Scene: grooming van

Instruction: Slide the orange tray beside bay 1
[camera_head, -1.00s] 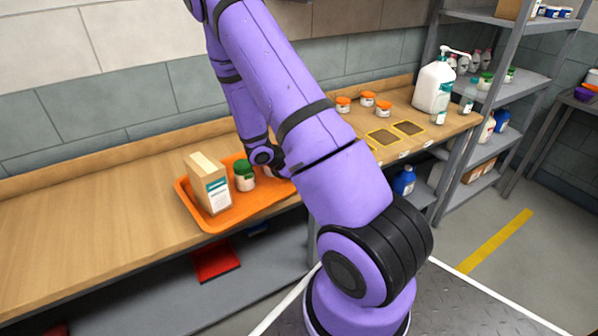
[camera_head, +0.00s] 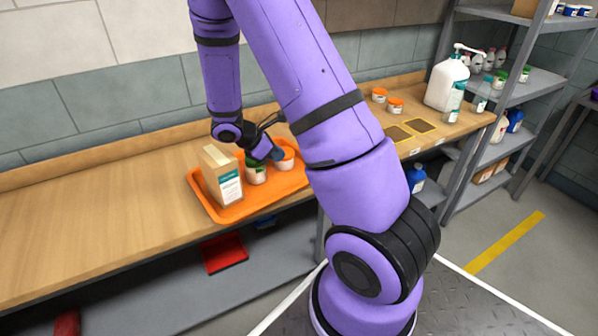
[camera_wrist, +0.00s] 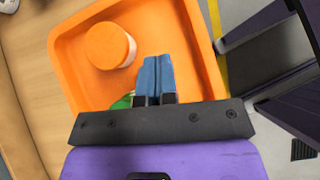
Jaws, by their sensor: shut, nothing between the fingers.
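The orange tray (camera_head: 232,214) lies on the wooden bench, left of my arm. It holds a tan carton (camera_head: 215,172), a green-lidded jar (camera_head: 256,170) and an orange-lidded white jar (camera_head: 286,160). My gripper (camera_head: 279,153) is over the tray, close to the two jars. In the wrist view its blue fingers (camera_wrist: 157,76) are together and empty, above the tray floor (camera_wrist: 165,28), beside the orange-lidded jar (camera_wrist: 110,45). The green lid is mostly hidden behind the gripper there. Yellow-outlined bays (camera_head: 421,126) lie farther right on the bench; their numbers are unreadable.
My arm hides the bench between tray and bays. Small orange-lidded jars (camera_head: 396,105) and a white pump bottle (camera_head: 446,82) stand at the bench's back right. A grey shelf unit (camera_head: 468,140) stands at the right end. The bench left of the tray is clear.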

